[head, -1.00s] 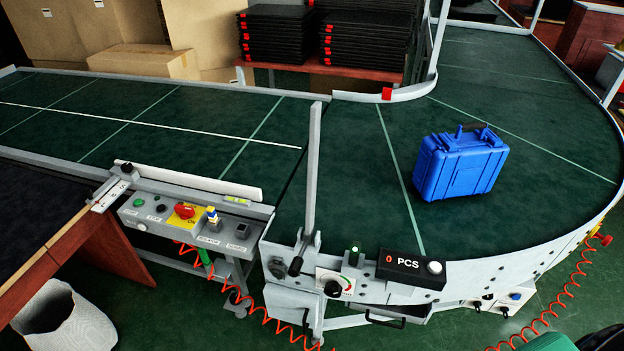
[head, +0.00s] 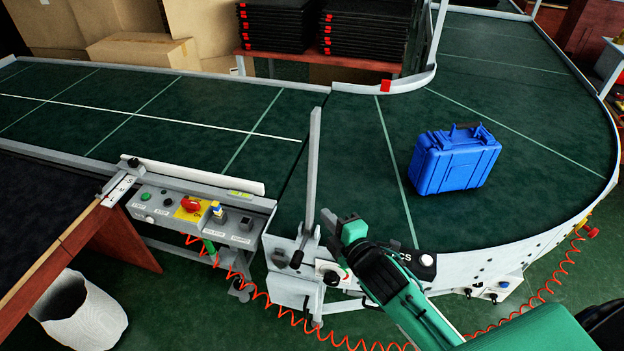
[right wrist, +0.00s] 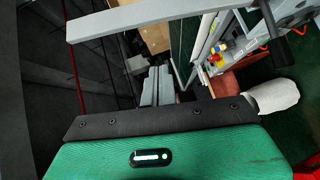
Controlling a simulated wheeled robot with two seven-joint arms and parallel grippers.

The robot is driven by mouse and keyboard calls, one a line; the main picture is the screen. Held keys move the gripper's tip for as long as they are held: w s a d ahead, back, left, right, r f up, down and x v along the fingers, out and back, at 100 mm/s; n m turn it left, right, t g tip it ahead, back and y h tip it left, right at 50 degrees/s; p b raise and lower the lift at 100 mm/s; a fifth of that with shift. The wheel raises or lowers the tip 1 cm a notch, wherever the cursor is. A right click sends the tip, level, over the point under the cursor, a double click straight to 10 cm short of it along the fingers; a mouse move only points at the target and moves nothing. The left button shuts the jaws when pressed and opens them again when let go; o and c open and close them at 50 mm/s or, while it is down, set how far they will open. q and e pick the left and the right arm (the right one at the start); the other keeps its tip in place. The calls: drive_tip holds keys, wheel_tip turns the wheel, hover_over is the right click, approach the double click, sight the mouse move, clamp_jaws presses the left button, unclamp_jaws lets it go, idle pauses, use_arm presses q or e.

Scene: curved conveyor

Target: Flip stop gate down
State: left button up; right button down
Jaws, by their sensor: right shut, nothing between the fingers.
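The stop gate is a long grey bar (head: 313,165) standing upright, tilted slightly, at the near edge of the green conveyor. Its base has a small black handle (head: 296,258). In the right wrist view the gate bar (right wrist: 150,18) crosses the top of the picture. My right gripper (head: 340,224) is shut and empty, just right of the bar's lower part; I see no clear contact. Its grey fingers also show in the right wrist view (right wrist: 158,86), below the bar. A blue case (head: 455,160) stands on the belt right of the gate. My left gripper is out of view.
A button panel (head: 195,207) with a red switch sits left of the gate. My right arm partly covers the PCS counter (head: 427,262) and the dial. The belt (head: 180,115) left of the gate is clear. A red coiled cable (head: 270,298) hangs below.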

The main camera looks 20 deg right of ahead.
drive_tip(key=shift+s+r, duration=0.1)
drive_tip(key=shift+r, duration=0.55)
drive_tip(key=d+p+x, duration=0.2)
drive_tip(key=p+x, duration=0.3)
drive_tip(key=x, duration=0.8)
drive_tip(key=shift+d, duration=0.3)
drive_tip(key=shift+w+d, duration=0.1)
drive_tip(key=shift+w, duration=0.2)
